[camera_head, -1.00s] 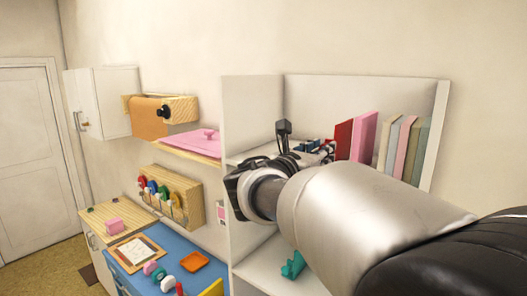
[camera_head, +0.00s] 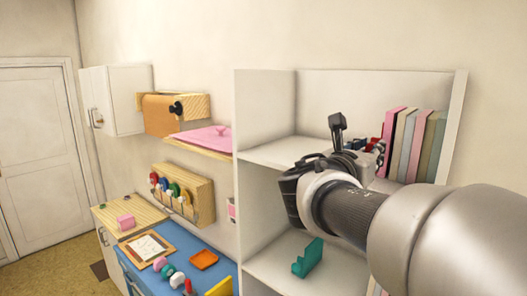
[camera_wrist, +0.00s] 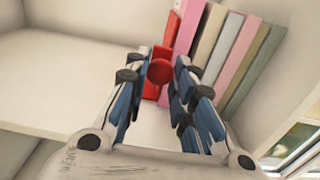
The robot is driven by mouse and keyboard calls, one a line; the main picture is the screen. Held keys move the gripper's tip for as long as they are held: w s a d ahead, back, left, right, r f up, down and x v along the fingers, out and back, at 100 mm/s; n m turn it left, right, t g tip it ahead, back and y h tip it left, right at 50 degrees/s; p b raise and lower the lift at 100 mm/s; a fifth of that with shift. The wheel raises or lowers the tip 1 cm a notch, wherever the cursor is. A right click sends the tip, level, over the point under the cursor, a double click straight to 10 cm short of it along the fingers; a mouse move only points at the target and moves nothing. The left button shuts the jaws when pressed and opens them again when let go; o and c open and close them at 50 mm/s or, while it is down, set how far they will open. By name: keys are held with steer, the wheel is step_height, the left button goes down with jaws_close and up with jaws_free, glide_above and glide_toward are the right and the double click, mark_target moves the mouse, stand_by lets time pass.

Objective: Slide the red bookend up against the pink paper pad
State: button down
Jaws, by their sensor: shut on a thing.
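The red bookend (camera_wrist: 172,33) stands on the upper shelf, and its round red knob (camera_wrist: 160,72) faces my wrist camera. My gripper (camera_wrist: 163,80) has its fingers on both sides of the knob and is shut on the bookend. In the head view my gripper (camera_head: 368,152) hides most of the bookend; only red bits show. The pink paper pad (camera_wrist: 188,32) stands upright just right of the bookend, at the left end of a row; it also shows in the head view (camera_head: 392,124). Whether bookend and pad touch is hard to tell.
Several grey, tan and pink upright books (camera_head: 414,140) fill the shelf's right end against the side wall (camera_head: 452,125). The shelf board (camera_head: 275,151) is bare to the left.

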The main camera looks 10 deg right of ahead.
steer(key=shift+s+d, duration=0.3)
steer(key=shift+s, duration=0.1)
steer(key=shift+w, duration=0.1)
steer(key=c, duration=1.3)
jaws_free()
steer(key=shift+c, duration=0.2)
steer(key=v, duration=1.2)
